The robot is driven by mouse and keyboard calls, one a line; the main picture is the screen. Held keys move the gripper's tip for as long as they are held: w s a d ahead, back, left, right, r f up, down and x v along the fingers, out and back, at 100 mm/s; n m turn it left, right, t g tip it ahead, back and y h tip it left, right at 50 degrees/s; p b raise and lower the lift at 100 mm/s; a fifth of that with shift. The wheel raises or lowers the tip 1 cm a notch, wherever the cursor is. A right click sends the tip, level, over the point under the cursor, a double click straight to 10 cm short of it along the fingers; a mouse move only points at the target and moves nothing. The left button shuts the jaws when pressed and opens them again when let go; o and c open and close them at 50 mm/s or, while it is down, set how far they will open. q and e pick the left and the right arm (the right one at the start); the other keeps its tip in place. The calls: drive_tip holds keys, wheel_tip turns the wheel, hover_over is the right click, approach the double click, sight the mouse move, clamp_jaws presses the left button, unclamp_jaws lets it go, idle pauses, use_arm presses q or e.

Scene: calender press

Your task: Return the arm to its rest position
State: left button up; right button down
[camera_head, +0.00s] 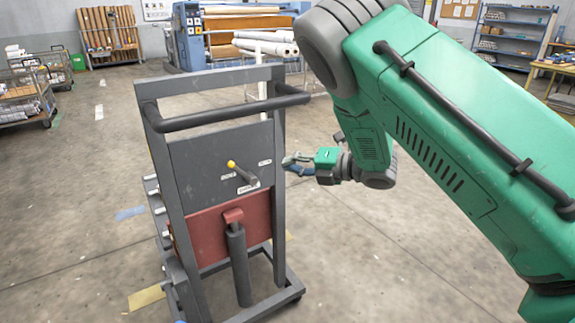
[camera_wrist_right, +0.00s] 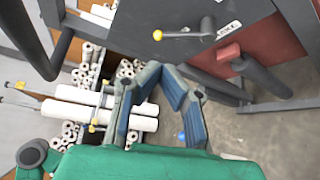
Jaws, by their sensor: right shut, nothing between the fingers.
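My right arm (camera_head: 450,110) is green and reaches across the right half of the head view, bent at a grey elbow near the top. Its gripper (camera_head: 288,160) points left, just right of the grey cart's panel, and looks apart from it, though the gap in depth is hard to judge. In the right wrist view the blue fingers of this gripper (camera_wrist_right: 172,72) are shut and empty. My left gripper is out of view.
The grey cart (camera_head: 158,165) has a top handle bar, a yellow-knobbed lever (camera_head: 240,172) and a red-topped grey pedal or handle (camera_head: 234,250). White rolls (camera_wrist_right: 120,108) show in the wrist view. Floor (camera_head: 70,210) left of the cart is open. Blue shelves (camera_head: 512,35) stand behind.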

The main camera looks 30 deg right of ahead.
drive_tip(key=s+f+m+g+h, duration=0.2)
drive_tip(key=s+f+m+h, duration=0.2)
drive_tip(key=s+f+m, duration=0.55)
drive_tip(key=s+f+m+g+h, duration=0.2)
drive_tip(key=s+f+m+h, duration=0.15)
drive_tip(key=f+m, duration=0.6)
drive_tip(key=s+a+f+m+g, duration=0.2)
drive_tip(key=s+f+m, duration=0.1)
drive_tip(key=s, duration=0.5)
drive_tip(key=s+a+f+m+g+h, duration=0.1)
drive_tip(key=s+a+f+m+g, duration=0.1)
drive_tip(key=s, duration=0.7)
drive_tip(key=s+a+f+m+g, duration=0.2)
drive_tip(key=s+f+m+g, duration=0.1)
drive_tip(key=s, duration=0.6)
drive_tip(key=shift+a+f+m+g+p, duration=0.15)
drive_tip(key=shift+f+m+g+p, duration=0.25)
drive_tip(key=shift+f+g, duration=0.4)
drive_tip(key=shift+s+f, duration=0.1)
